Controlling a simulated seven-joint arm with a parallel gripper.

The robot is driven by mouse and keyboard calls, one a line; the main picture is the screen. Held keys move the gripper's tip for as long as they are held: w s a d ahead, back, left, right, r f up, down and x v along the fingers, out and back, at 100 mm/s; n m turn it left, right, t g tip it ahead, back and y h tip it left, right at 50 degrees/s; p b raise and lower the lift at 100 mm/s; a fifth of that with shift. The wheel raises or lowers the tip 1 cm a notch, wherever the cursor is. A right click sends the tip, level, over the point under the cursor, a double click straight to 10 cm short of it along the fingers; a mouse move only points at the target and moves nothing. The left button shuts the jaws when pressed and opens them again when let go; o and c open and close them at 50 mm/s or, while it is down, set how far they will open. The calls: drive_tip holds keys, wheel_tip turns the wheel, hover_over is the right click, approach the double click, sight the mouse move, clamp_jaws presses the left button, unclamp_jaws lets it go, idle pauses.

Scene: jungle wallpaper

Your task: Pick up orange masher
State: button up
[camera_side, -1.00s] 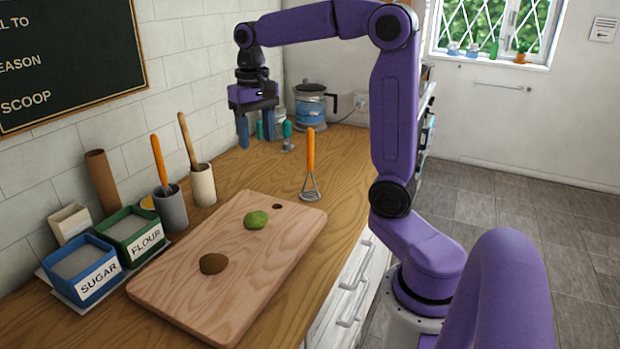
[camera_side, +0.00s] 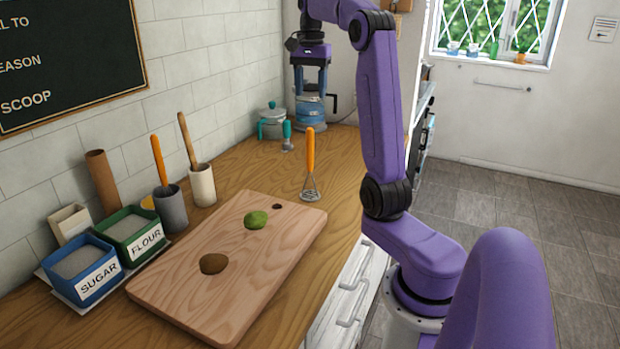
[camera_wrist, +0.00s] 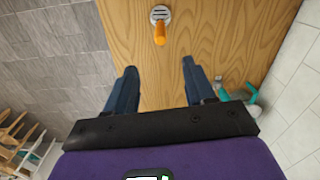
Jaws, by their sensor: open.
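The orange masher (camera_side: 310,152) stands upright on the wooden counter, its orange handle up and its metal head down, just past the far right corner of the cutting board. In the wrist view the masher (camera_wrist: 160,34) is near the top middle, seen from above, beyond the fingertips. My gripper (camera_side: 310,118) is open and empty, pointing down. In the side view it is above and behind the masher, in front of the blue-banded pot. In the wrist view the two fingers of my gripper (camera_wrist: 159,68) are apart with bare counter between them.
A cutting board (camera_side: 190,285) holds a green item (camera_side: 256,220) and a brown item (camera_side: 213,263). Sugar (camera_side: 80,264) and flour (camera_side: 134,233) boxes and utensil cups line the wall at left.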

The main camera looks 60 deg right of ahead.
hover_over(310, 169)
drive_tip(key=f, duration=1.1)
drive_tip(key=d+f, duration=0.1)
drive_tip(key=f, duration=0.4)
drive_tip(key=shift+w+f, duration=0.15)
clamp_jaws()
